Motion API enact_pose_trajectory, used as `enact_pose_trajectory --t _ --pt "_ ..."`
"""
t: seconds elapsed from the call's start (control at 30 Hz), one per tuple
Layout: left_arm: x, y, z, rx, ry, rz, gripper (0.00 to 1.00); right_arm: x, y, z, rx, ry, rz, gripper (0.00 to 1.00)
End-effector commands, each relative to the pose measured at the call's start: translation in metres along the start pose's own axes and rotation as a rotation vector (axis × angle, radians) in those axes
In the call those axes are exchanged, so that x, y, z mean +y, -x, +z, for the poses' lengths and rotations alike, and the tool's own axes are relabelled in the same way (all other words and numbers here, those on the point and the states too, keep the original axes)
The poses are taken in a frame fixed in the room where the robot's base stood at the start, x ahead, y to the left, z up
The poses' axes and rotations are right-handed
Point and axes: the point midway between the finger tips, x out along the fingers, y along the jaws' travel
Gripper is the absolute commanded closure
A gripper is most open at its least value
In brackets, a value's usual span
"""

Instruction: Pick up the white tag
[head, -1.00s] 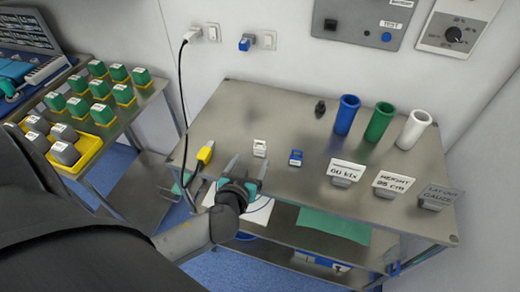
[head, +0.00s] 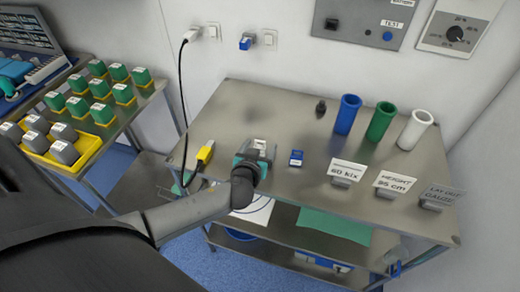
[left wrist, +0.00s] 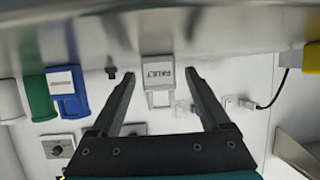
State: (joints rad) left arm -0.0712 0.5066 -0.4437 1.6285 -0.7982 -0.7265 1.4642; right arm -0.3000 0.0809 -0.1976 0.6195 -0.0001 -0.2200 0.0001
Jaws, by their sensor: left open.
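The white tag (head: 259,144) stands on the metal table, left of the blue tag. In the left wrist view the white tag (left wrist: 158,72) shows dark print and a loop-shaped part, framed between the two fingertips. My left gripper (head: 258,152) is low at the table, open around the white tag, with a finger to each side. In the left wrist view my left gripper (left wrist: 161,75) shows gaps between the fingers and the tag. The gripper body hides part of the tag in the head view. My right gripper is not in view.
Blue (head: 347,114), green (head: 380,121) and white (head: 414,129) cylinders stand at the back right. Label signs (head: 347,171) line the front right.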

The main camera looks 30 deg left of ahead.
Motion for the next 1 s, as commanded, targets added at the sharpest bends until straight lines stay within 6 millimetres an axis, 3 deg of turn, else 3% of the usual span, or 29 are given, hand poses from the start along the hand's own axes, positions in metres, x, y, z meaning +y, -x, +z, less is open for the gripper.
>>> enact_pose_trajectory --t 0.23,0.9,1.0 --pt "0.0003 -0.0007 0.0 0.0 0.0 0.001 0.21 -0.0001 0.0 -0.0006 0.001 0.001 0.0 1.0" --pt "0.0004 -0.0004 0.0001 0.0 0.0 0.001 0.96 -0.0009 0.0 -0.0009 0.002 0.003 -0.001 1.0" --pt "0.0005 -0.0004 0.0001 0.0 0.0 0.001 1.0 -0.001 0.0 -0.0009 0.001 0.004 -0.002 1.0"
